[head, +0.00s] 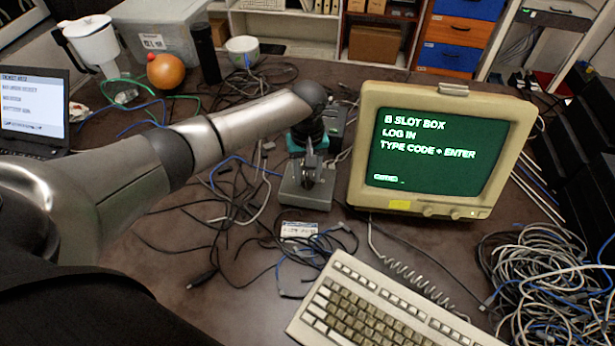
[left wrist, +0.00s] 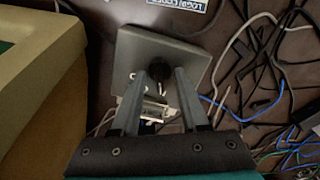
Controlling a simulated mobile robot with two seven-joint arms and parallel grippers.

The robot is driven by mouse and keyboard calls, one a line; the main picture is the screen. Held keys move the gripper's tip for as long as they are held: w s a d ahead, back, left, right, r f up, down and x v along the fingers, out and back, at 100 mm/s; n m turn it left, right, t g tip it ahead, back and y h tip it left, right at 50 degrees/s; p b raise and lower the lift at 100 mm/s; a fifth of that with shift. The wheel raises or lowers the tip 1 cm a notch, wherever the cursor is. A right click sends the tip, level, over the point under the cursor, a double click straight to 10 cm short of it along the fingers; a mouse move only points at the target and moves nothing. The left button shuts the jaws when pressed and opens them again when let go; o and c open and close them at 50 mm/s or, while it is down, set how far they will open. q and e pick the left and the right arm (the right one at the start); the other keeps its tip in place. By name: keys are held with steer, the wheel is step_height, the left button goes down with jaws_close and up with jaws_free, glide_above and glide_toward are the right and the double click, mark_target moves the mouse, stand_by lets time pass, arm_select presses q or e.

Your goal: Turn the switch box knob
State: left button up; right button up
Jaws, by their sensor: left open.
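The switch box is a small grey box (head: 304,196) on the brown table, left of the old monitor in the head view. It also shows in the left wrist view (left wrist: 135,47). Its dark round knob (left wrist: 160,70) lies between the two fingertips in that view. My left gripper (head: 311,168) points down over the box and is open. In the left wrist view its fingers (left wrist: 161,73) stand on either side of the knob, with a gap between them; I cannot tell whether either touches it. In the head view the gripper largely hides the knob. My right gripper is not in view.
The beige monitor (head: 440,206) with a green screen stands close to the right of the box. A beige keyboard (head: 385,310) lies in front. Loose cables (head: 225,215) surround the box, and a cable heap (head: 540,285) lies at right. A laptop (head: 35,105) stands at left.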

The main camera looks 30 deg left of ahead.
arm_select(q)
steer(key=shift+f, duration=0.2)
jaws_close()
stand_by(0.3)
